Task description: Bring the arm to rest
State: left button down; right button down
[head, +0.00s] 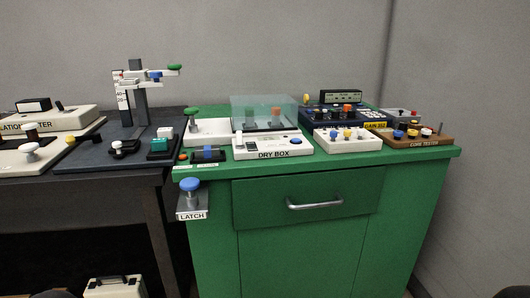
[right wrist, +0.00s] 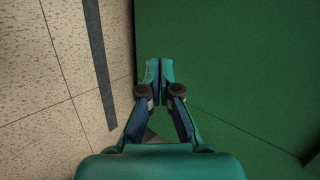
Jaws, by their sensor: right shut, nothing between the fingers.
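My right gripper (right wrist: 159,72) shows in the right wrist view. Its two teal fingertips are together with nothing between them. It hangs beside a plain green surface, with speckled floor tiles to the left. I cannot tell whether it touches the green surface. In the head view neither gripper is visible; only small dark shapes show at the bottom edge.
A green cabinet (head: 290,235) with a drawer handle (head: 315,203) carries a dry box (head: 272,148), a core tester (head: 418,140) and other instruments. A latch with a blue knob (head: 190,185) juts from its front left. A dark table (head: 85,182) stands left, a white case (head: 113,287) below.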

jog(key=s+a+f+n+g, duration=0.2)
jog(key=s+f+n+g, duration=0.3)
jog(key=s, duration=0.5)
jog(key=s+a+f+n+g, duration=0.2)
jog(key=s+f+n+g, duration=0.2)
jog(key=s+f+n, duration=0.45)
notch_tip(320, 180, up, 38)
jog(key=s+m+p, duration=0.1)
jog(key=p, duration=3.5)
jog(key=shift+s+r, duration=0.25)
jog(key=shift+s, duration=0.1)
